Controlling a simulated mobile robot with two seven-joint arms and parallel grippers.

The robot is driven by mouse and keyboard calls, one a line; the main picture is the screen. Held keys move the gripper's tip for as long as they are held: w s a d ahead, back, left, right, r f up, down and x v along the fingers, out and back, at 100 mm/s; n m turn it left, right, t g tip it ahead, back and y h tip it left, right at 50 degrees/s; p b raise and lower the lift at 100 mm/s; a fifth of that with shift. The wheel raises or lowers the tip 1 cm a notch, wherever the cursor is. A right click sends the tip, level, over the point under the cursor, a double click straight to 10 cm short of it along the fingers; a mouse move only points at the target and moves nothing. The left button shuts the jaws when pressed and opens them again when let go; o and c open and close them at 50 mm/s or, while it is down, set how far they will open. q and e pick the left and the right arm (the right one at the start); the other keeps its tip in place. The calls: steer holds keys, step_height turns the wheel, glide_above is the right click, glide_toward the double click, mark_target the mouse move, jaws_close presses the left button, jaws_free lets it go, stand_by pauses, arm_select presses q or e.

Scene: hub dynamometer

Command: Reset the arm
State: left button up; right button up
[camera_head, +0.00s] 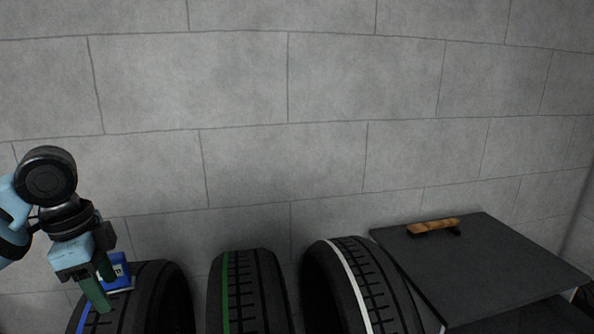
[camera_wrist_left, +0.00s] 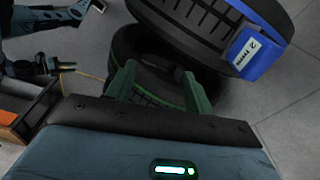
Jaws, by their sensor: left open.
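My left gripper (camera_head: 105,289) is at the lower left of the head view, pointing down over the blue-striped tire (camera_head: 158,300). Its green fingers are apart, with nothing seen between them. A blue block (camera_head: 121,270) sits on top of that tire, right behind the fingers. In the left wrist view the left gripper (camera_wrist_left: 160,86) is open, and the blue block with a white label (camera_wrist_left: 256,50) shows to the right of the fingers, clear of them.
A green-striped tire (camera_head: 247,295) and a white-striped tire (camera_head: 345,280) stand to the right. Farther right is a dark table (camera_head: 480,262) with a wooden-handled object (camera_head: 433,227) on it. A grey block wall (camera_head: 290,120) closes the back. Grey floor (camera_wrist_left: 295,100) shows in the wrist view.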

arm_select(q)
steer(key=s+d+f, duration=0.1)
steer(key=d+f, duration=0.5)
steer(key=f, duration=0.3)
steer(key=s+d+f, duration=0.1)
steer(key=d+f, duration=0.4)
steer(key=f, duration=0.5)
steer(key=s+d+f+n+t+h, duration=0.15)
steer(key=s+d+f+n, duration=0.3)
steer(key=s+f, duration=0.5)
steer(key=s+a+f+n+y, duration=0.1)
steer(key=s+a+f+n, duration=0.15)
steer(key=s, duration=0.45)
steer(key=s+a+f+n+y, duration=0.1)
steer(key=s+a+f+n, duration=0.15)
steer(key=s, duration=0.35)
steer(key=w+d+f+t, duration=0.1)
steer(key=w+f+t, duration=0.2)
steer(key=f, duration=0.2)
steer(key=w+d+f+t+h, duration=0.1)
steer(key=w+d+f+t, duration=0.1)
steer(key=f+t, duration=0.2)
steer(key=shift+w+f, duration=0.4)
steer(key=shift+f, duration=0.3)
